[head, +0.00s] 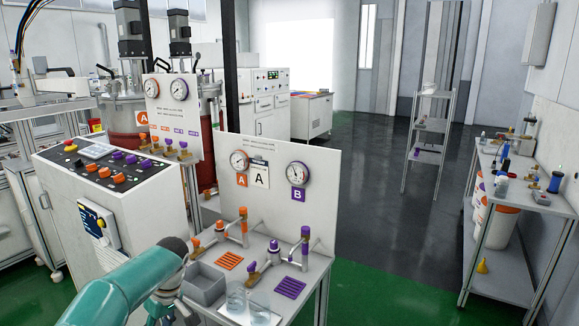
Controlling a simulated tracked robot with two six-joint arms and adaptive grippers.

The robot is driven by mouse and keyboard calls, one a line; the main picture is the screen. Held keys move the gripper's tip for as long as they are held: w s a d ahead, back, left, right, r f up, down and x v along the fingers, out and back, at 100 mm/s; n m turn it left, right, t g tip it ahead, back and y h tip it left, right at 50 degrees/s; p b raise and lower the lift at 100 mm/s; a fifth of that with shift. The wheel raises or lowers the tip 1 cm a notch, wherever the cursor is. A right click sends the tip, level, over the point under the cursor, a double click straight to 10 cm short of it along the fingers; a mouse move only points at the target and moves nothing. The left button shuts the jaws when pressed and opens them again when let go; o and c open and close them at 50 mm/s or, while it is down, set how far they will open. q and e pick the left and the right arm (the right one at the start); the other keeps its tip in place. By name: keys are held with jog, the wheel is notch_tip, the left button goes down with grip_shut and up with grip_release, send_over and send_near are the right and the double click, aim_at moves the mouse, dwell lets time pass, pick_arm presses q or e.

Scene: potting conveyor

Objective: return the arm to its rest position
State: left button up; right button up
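A teal arm of mine, coming in from the bottom left, reaches up to a dark joint in front of the near bench (312,283). A further teal and grey part of this arm hangs below the joint and is cut off by the bottom edge. No gripper fingers show, and my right arm is out of view. The arm's end overlaps the left side of the bench in the picture; I cannot tell how close it is.
A control cabinet (135,210) stands left. A side bench (510,270) stands right.

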pick_arm(q)
jog(key=s+d+f+m+g+h, duration=0.1)
jog(key=s+d+f, duration=0.2)
jog(key=s+f, duration=0.25)
jog(key=s+d+f+m+g+h+p, duration=0.1)
jog(key=s+d+f+m+h, duration=0.2)
jog(key=f, duration=0.4)
jog(key=s+d+f+g, duration=0.1)
jog(key=s+d+f, duration=0.2)
jog(key=s+f, duration=0.3)
jog(key=s+d+f+m+t+h, duration=0.1)
jog(key=s+d+f+m+t, duration=0.1)
jog(key=s+d, duration=0.2)
jog(key=s+d+f+m+t+h, duration=0.2)
jog(key=s+d, duration=0.3)
jog(key=s, duration=0.6)
jog(key=shift+s+d+f+m, duration=0.2)
jog(key=shift+f+m, duration=0.3)
jog(key=shift+m, duration=0.2)
